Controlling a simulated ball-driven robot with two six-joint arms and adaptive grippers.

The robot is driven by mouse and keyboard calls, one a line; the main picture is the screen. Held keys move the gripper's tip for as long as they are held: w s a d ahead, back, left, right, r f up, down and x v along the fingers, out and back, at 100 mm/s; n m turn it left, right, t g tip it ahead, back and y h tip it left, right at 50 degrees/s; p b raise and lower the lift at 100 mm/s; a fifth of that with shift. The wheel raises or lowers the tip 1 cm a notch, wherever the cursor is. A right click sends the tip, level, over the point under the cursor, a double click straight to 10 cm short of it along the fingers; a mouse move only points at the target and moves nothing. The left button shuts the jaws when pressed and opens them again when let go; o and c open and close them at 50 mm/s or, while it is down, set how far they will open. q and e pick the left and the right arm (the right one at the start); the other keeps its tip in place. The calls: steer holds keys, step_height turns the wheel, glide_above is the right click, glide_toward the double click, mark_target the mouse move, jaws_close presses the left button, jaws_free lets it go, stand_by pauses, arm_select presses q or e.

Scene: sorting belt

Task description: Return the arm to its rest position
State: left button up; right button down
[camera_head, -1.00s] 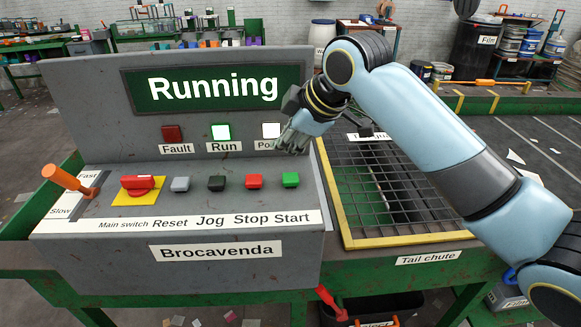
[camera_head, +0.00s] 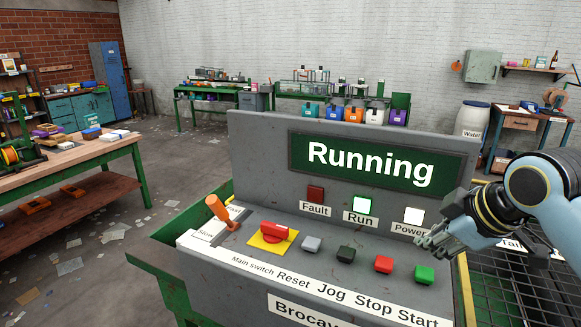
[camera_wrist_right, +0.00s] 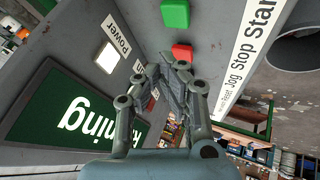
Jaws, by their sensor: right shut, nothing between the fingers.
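My right gripper (camera_head: 432,243) is shut and empty. It hangs above the right part of the grey control panel (camera_head: 262,170), close to the green Start button (camera_head: 424,275) and apart from it. In the right wrist view the shut fingers (camera_wrist_right: 165,85) point toward the panel, with the green button (camera_wrist_right: 175,13) and red button (camera_wrist_right: 182,52) beyond them. The right arm (camera_head: 535,190) comes in from the right edge. The display (camera_head: 370,165) reads "Running", and the Run lamp (camera_head: 362,205) and Power lamp (camera_head: 414,216) are lit. My left gripper is not in view.
A mesh-covered chute (camera_head: 505,290) lies right of the panel, under my arm. An orange lever (camera_head: 220,210) stands at the panel's left. A wooden workbench (camera_head: 90,165) is at the far left. The floor (camera_head: 165,200) between it and the panel is mostly open, with scattered papers.

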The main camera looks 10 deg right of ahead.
steer(key=s+a+f+m+g+h, duration=0.1)
steer(key=s+f+m, duration=0.15)
steer(key=s, duration=0.55)
steer(key=s+f+m+g, duration=0.1)
steer(key=s+m, duration=0.3)
steer(key=s, duration=0.5)
steer(key=s+a+f+m+g+h, duration=0.1)
steer(key=s+m+g, duration=0.15)
steer(key=s, duration=0.55)
step_height(320, 180, down, 41)
steer(key=s+d+b, duration=0.2)
steer(key=b, duration=1.2)
steer(key=s+f+g+b, duration=0.1)
steer(key=s+f+b, duration=0.4)
steer(key=s+f, duration=0.4)
steer(key=s+d+f+b, duration=0.1)
steer(key=s+f+b, duration=0.4)
steer(key=f, duration=1.2)
steer(key=s, duration=0.4)
steer(key=shift+s+d+f+m+g, duration=0.15)
steer(key=shift+s+d+m+g, duration=0.1)
steer(key=shift+m+g, duration=0.15)
